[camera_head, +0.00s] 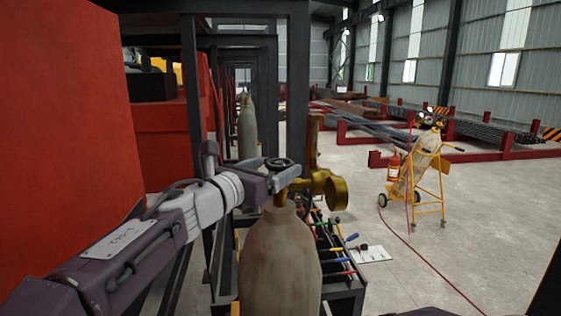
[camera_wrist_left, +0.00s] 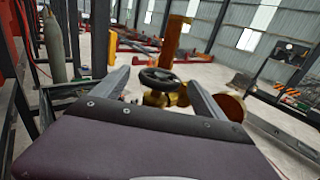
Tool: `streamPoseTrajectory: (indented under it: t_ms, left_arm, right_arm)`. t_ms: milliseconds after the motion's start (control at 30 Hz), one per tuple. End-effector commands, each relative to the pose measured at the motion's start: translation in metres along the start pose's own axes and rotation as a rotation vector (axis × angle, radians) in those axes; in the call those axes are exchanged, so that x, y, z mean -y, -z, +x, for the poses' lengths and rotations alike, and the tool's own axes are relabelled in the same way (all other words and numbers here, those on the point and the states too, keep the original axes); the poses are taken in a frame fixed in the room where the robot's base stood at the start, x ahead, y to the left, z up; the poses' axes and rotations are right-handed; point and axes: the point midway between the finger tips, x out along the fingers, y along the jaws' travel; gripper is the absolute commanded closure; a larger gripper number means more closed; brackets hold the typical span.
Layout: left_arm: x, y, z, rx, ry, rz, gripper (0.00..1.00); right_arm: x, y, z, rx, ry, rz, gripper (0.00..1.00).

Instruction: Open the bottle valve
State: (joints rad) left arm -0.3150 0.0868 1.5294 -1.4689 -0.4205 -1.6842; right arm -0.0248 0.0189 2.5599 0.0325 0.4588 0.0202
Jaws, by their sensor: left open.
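A worn beige-grey gas bottle (camera_head: 280,262) stands upright in the lower middle of the head view. A brass valve (camera_head: 325,187) sits on its neck, with a dark round handwheel (camera_head: 278,163) on top. My left gripper (camera_head: 284,176) is open at the valve. In the left wrist view the black handwheel (camera_wrist_left: 160,79) shows between the two grey fingers of the left gripper (camera_wrist_left: 158,82), with the brass valve body (camera_wrist_left: 165,99) below it. I cannot tell whether a finger touches the wheel. My right gripper is not in view.
A dark steel frame (camera_head: 298,80) rises behind the bottle, with a red panel (camera_head: 65,100) at the left. A tool rack (camera_head: 335,250) lies right of the bottle. Another grey bottle (camera_head: 247,130) stands behind. A yellow bottle trolley (camera_head: 428,185) stands on open floor at the right.

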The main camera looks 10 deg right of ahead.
Motion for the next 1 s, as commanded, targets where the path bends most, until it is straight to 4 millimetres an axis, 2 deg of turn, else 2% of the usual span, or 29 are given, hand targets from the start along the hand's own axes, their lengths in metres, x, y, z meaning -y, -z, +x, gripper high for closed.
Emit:
streamPoseTrajectory:
  t_ms: [100,200,467,500,700,733,1000]
  left_arm:
    - [0.000,-0.002,0.020,-0.001,0.001,-0.001,0.18]
    - [0.000,-0.001,0.029,0.000,0.001,-0.002,0.18]
    - [0.000,0.001,0.033,0.000,0.000,-0.001,0.18]
    - [0.000,0.001,0.033,0.000,0.000,-0.002,0.20]
    - [0.000,0.000,0.032,0.000,0.000,-0.002,0.76]
    - [0.000,0.001,0.032,0.000,0.000,-0.002,0.80]
    - [0.001,0.002,0.033,0.000,-0.035,-0.001,0.80]
  right_arm:
    - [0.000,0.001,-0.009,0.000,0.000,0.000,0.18]
    - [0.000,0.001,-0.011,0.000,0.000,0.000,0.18]
    - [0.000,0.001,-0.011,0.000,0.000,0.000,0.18]
    - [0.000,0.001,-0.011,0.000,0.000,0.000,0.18]
    - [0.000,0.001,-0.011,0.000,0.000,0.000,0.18]
    - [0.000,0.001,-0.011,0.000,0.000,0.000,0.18]
    - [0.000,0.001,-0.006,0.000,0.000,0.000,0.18]
